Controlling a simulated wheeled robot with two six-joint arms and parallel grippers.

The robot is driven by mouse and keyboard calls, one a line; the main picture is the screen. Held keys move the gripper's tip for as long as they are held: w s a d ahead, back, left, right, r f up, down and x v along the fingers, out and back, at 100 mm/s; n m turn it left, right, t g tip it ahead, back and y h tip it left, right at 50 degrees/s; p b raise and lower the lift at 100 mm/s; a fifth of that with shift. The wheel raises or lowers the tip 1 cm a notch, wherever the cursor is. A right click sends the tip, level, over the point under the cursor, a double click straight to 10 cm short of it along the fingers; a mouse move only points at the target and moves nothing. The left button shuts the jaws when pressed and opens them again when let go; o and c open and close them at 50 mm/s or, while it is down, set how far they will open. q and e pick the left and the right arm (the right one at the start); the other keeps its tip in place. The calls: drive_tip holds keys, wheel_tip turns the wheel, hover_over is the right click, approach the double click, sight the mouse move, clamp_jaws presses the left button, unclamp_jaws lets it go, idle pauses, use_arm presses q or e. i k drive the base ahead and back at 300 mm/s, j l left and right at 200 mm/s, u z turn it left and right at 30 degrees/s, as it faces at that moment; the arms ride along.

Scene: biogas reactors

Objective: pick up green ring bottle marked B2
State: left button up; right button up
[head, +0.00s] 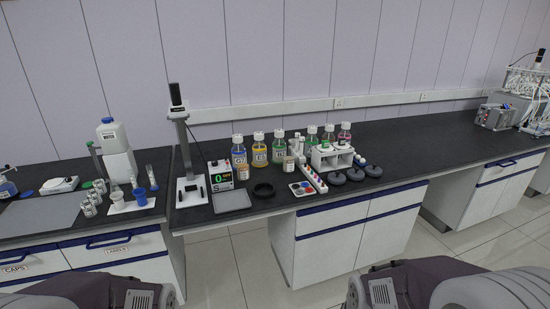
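Several clear bottles with white caps stand in a row on the black bench, and their label text is too small to read surely. One bottle with green colouring (279,152) stands right of the yellow one. Another greenish bottle (312,138) stands farther right, behind the white rack. I cannot tell which is marked B2. Neither gripper shows; only parts of my arms are at the bottom edge, well short of the bench.
Blue (239,159) and yellow (259,157) bottles stand left of the green one. A white rack (325,160), dark round discs (355,174), a black ring (263,189) and a tall stand (181,140) are close by.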

sight(280, 146)
drive_tip(key=i+l, duration=0.15)
drive_tip(key=i, duration=0.3)
drive_tip(key=i+l, duration=0.2)
drive_tip(key=i, duration=0.3)
drive_tip(key=i+l+u, duration=0.1)
drive_tip(key=i, duration=0.35)
drive_tip(key=i+l, duration=0.25)
drive_tip(key=i, duration=0.25)
drive_tip(key=i+l, duration=0.2)
drive_tip(key=i, duration=0.25)
